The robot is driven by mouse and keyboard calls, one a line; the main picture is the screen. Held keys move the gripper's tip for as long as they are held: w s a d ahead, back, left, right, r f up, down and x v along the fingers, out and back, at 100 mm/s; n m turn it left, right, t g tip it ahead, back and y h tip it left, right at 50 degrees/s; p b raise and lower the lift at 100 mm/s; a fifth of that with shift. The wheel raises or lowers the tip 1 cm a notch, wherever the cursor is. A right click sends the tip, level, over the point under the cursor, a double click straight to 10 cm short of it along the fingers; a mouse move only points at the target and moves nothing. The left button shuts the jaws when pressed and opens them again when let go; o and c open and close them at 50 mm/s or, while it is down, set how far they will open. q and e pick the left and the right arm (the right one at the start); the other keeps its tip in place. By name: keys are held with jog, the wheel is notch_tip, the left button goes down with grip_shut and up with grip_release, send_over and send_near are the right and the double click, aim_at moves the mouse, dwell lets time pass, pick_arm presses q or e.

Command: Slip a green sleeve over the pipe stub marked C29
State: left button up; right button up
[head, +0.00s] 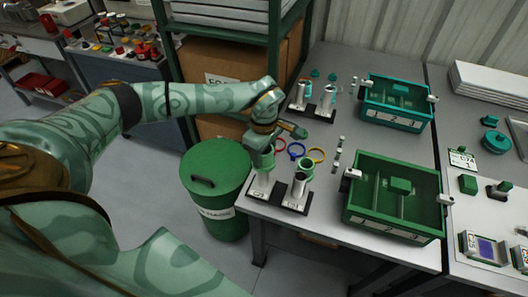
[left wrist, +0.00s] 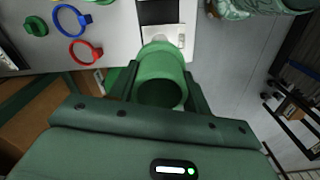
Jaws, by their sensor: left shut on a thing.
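My left gripper (head: 262,152) points down over the left stub of the front black base. It is shut on a green sleeve (left wrist: 162,72), whose near opening looks dark in the left wrist view. The pale left stub (head: 261,183) shows below the gripper, and I cannot tell whether the sleeve is around its top or just above it. The right stub (head: 299,186) on the same base stands upright, with green at its top edge. The labels on the base (head: 278,197) are too small to read surely. My right gripper is out of view.
Red, blue and yellow rings (head: 317,156) lie just behind the base. A green divided crate (head: 394,229) stands to the right, a teal one (head: 397,119) behind. A second stub base (head: 312,108) stands farther back. A green lidded bin (head: 216,172) is left of the table.

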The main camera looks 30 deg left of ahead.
pick_arm(q)
jog(key=shift+f, duration=0.2)
jog(key=shift+f, duration=0.3)
jog(key=shift+f, duration=0.25)
dwell(0.4)
jog(key=shift+f, duration=0.25)
jog(key=shift+f, duration=0.2)
dwell(0.3)
jog(key=shift+f+b, duration=0.3)
jog(key=shift+f, duration=0.15)
dwell(0.3)
jog(key=shift+f, duration=0.35)
jog(key=shift+f, duration=0.15)
